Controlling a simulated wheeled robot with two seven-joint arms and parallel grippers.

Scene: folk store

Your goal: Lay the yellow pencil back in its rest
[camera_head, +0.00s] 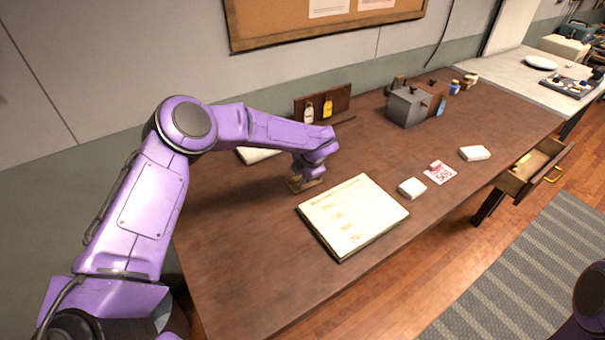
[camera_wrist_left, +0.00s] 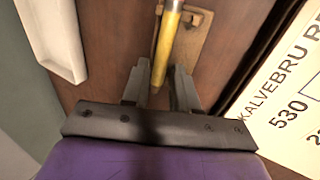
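The yellow pencil (camera_wrist_left: 165,45) shows in the left wrist view, running from the top edge down between the two fingers of my left gripper (camera_wrist_left: 160,72). The fingers stand close on either side of it; whether they press on it is not clear. Behind the pencil is the tan, brass-looking rest (camera_wrist_left: 190,42) with small upright brackets. Whether the pencil touches the rest cannot be told. In the head view my left gripper (camera_head: 306,178) is low over the desk at the rest (camera_head: 312,184), and the pencil is hard to make out there. My right gripper is out of view.
A large printed pad (camera_head: 352,215) lies just right of the rest. White blocks (camera_head: 412,187) and a red-and-white card (camera_head: 440,172) lie further right. A grey box (camera_head: 408,106) and a tag board (camera_head: 322,104) stand at the back. The desk's front left is clear.

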